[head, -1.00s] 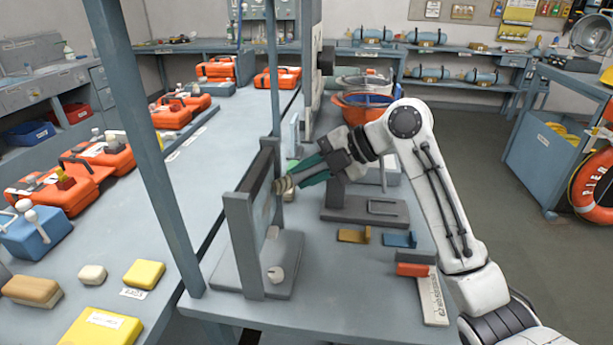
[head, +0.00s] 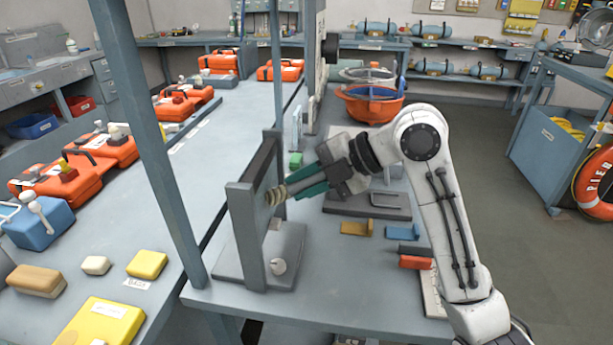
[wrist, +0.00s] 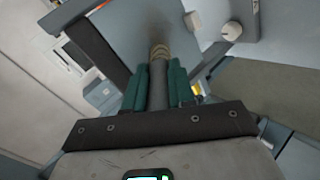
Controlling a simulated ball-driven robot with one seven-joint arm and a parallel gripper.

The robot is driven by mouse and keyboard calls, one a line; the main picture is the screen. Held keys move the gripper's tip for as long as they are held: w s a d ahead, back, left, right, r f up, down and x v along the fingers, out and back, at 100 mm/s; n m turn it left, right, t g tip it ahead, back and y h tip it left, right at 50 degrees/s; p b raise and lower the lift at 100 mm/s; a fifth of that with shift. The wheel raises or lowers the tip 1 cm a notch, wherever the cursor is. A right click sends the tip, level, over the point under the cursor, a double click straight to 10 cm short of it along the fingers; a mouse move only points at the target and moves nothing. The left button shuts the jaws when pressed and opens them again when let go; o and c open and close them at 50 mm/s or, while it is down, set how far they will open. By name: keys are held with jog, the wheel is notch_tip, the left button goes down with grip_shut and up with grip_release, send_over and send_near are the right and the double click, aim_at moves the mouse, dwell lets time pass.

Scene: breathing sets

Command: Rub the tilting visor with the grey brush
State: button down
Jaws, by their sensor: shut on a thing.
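The tilting visor (head: 264,181) is a pale panel in a grey upright frame (head: 244,238) on a grey base at the bench's near edge. In the wrist view the visor (wrist: 135,22) shows a dark brownish smudge near the brush tip. My gripper (head: 294,184) has green fingers shut on the grey brush (head: 275,196), to the right of the frame. The brush has a beige ringed head pointing left at the visor. In the wrist view the brush (wrist: 158,80) sits between the fingers. The head is at or very near the panel; contact cannot be told.
A white knob (head: 278,266) stands on the visor's base. Ochre (head: 356,228), blue (head: 402,232) and red (head: 415,262) pieces lie to the right. A blue post (head: 160,150) rises in front. An orange bowl (head: 372,103) stands behind my arm.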

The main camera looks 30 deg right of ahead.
jog(key=s+a, duration=0.1)
jog(key=s, duration=0.1)
jog(key=s+a, duration=0.2)
jog(key=shift+s, duration=0.1)
dwell(0.5)
jog(key=s+d, duration=0.3)
jog(key=d, duration=0.2)
jog(key=shift+s, duration=0.25)
dwell(0.3)
jog(key=shift+s+d, duration=0.9)
jog(key=shift+d, duration=0.3)
dwell(0.5)
